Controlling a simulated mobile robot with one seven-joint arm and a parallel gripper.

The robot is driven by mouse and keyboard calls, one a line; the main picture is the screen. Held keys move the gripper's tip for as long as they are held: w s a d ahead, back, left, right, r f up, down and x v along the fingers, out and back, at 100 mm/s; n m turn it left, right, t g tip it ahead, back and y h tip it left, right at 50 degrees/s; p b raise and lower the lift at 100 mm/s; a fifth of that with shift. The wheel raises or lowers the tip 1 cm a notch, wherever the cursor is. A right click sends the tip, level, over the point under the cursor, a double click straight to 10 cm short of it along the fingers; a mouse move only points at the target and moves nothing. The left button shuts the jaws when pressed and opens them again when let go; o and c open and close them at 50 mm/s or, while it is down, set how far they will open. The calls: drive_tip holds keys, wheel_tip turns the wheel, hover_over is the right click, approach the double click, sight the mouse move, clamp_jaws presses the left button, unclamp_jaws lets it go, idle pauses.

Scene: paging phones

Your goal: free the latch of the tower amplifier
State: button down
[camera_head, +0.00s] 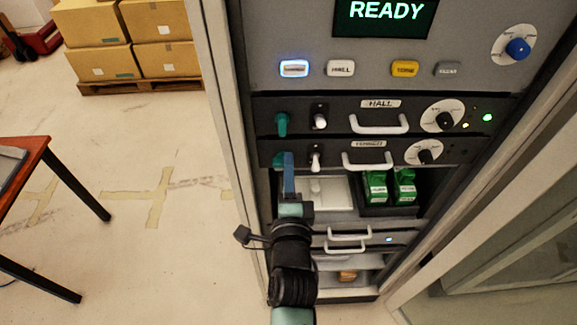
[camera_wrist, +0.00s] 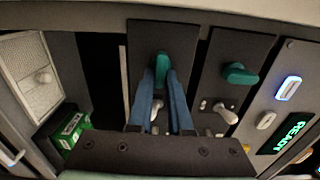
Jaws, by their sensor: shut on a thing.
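The tower amplifier (camera_head: 300,150) is the lower of two dark rack units; its panel is in the middle of the wrist view (camera_wrist: 187,45). Its teal latch (camera_wrist: 161,62) sits between the blue fingertips of my gripper (camera_wrist: 161,76), which are shut on it. In the wrist view this latch runs mostly up and down the picture, while the hall latch (camera_wrist: 238,74) lies more across it. The fingers cover part of the latch. In the head view my gripper (camera_head: 283,160) reaches up to the left end of the tower amplifier and hides its latch.
The hall amplifier (camera_head: 300,108) is directly above. A white toggle (camera_head: 315,161) and a white handle (camera_head: 368,162) are right of the tower latch. Green blocks (camera_head: 376,188) stand in the bay below. The rack's left frame (camera_head: 228,110) is close by. A table (camera_head: 30,165) stands left.

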drive_tip(key=c, duration=0.8)
unclamp_jaws()
drive_tip(key=shift+c, duration=0.2)
drive_tip(key=s+b, duration=0.5)
drive_tip(key=s, duration=0.8)
